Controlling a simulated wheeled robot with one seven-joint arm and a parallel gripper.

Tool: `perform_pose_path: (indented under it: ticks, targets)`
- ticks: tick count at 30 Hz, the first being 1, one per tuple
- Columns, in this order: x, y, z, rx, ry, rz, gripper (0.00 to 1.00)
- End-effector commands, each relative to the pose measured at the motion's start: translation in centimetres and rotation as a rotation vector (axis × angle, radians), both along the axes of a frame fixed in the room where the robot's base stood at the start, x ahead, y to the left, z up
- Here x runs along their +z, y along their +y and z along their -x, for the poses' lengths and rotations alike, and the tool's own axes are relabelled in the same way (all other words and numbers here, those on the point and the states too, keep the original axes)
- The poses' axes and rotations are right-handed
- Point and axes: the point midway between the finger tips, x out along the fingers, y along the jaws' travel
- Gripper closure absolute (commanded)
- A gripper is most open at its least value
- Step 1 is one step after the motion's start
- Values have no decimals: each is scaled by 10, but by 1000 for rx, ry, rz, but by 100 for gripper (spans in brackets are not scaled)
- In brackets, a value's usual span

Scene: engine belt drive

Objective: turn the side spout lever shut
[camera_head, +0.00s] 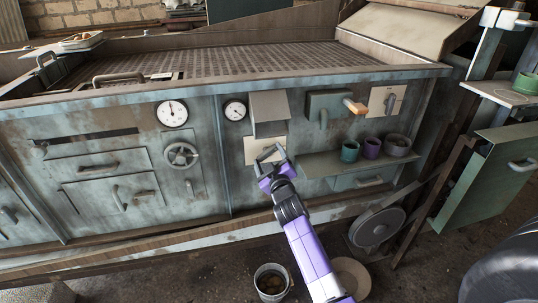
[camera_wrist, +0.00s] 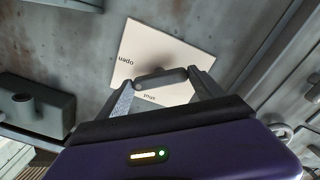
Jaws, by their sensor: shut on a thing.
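The side spout lever (camera_wrist: 160,77) is a dark, rounded bar in front of a pale label plate (camera_wrist: 133,45) with printed words. The plate also shows in the head view (camera_head: 252,150), below a grey box-like housing (camera_head: 268,107) on the machine's front panel. My gripper (camera_wrist: 160,80) has one finger at each end of the bar and is shut on it. In the head view my gripper (camera_head: 271,154) reaches up to the plate and hides most of the lever. The bar lies nearly level in the wrist view.
A green box with a wooden-tipped handle (camera_head: 355,106) is to the right. Below it, a shelf (camera_head: 318,164) holds several cups. Two gauges (camera_head: 172,114) and a handwheel (camera_head: 181,155) are to the left. A bucket (camera_head: 270,284) stands on the floor beside my arm.

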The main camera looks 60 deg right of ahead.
Motion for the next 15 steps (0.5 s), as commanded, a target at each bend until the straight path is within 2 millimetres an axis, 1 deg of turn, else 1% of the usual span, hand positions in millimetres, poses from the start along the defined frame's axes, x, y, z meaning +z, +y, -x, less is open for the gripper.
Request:
perform_pose_path:
  ticks: [15]
  targets:
    - [0, 1, 0, 1, 374, 317, 63]
